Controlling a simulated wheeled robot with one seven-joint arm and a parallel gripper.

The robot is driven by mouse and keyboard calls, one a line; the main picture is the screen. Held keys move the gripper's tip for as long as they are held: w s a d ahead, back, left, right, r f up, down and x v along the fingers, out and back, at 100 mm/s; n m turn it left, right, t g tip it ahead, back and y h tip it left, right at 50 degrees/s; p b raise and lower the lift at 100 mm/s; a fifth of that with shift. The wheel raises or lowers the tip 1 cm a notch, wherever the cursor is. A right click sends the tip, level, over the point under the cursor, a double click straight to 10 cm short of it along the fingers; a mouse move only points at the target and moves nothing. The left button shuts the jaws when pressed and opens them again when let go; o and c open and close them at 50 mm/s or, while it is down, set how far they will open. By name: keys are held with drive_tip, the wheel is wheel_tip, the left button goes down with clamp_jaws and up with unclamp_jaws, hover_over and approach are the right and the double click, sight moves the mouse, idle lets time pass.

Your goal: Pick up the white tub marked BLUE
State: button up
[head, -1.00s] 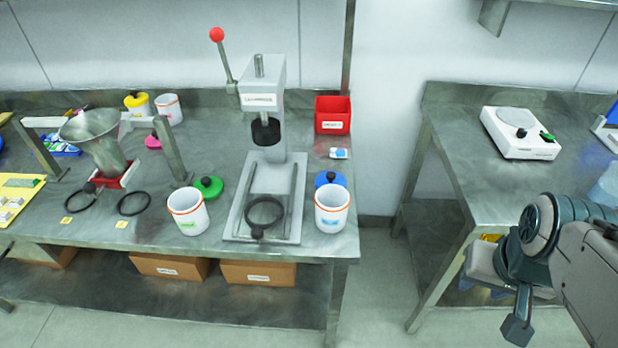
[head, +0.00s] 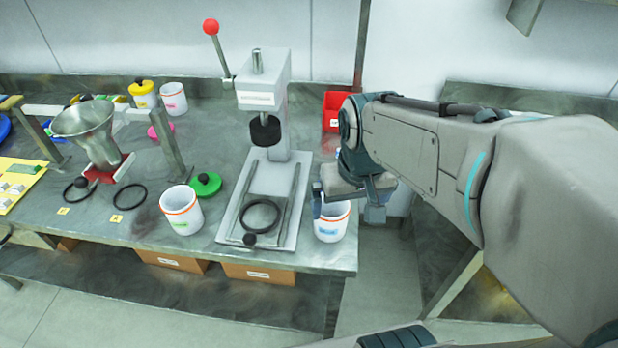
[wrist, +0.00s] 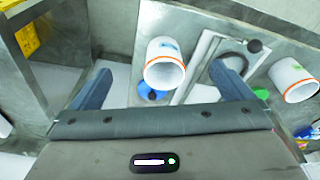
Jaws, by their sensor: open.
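The white tub marked BLUE (head: 332,222) stands upright near the front right corner of the bench, with a red-orange rim band and a small blue label. My gripper (head: 330,198) is just above and behind it in the head view, covering part of its top. In the wrist view the tub (wrist: 163,66) lies ahead between my two spread fingers (wrist: 165,85), nearer the left one. The gripper is open and empty. A blue lid (wrist: 152,92) lies beside the tub in the wrist view; in the head view my arm mostly hides it.
The press (head: 262,150) stands just left of the tub. A white tub with a green label (head: 181,210) and a green lid (head: 205,185) are further left. A red bin (head: 334,108) is behind my gripper. The bench's right edge is close to the tub.

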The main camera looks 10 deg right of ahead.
drive_tip(key=w+f+n+g, duration=0.1)
drive_tip(key=w+f+g, duration=0.15)
drive_tip(key=w, duration=0.75)
hover_over(330, 216)
drive_tip(key=s+a, duration=0.1)
drive_tip(key=s, duration=0.3)
wheel_tip(330, 216, down, 14)
drive_tip(key=shift+w+f, duration=0.15)
drive_tip(key=shift+f, duration=0.05)
drive_tip(key=c, duration=0.9)
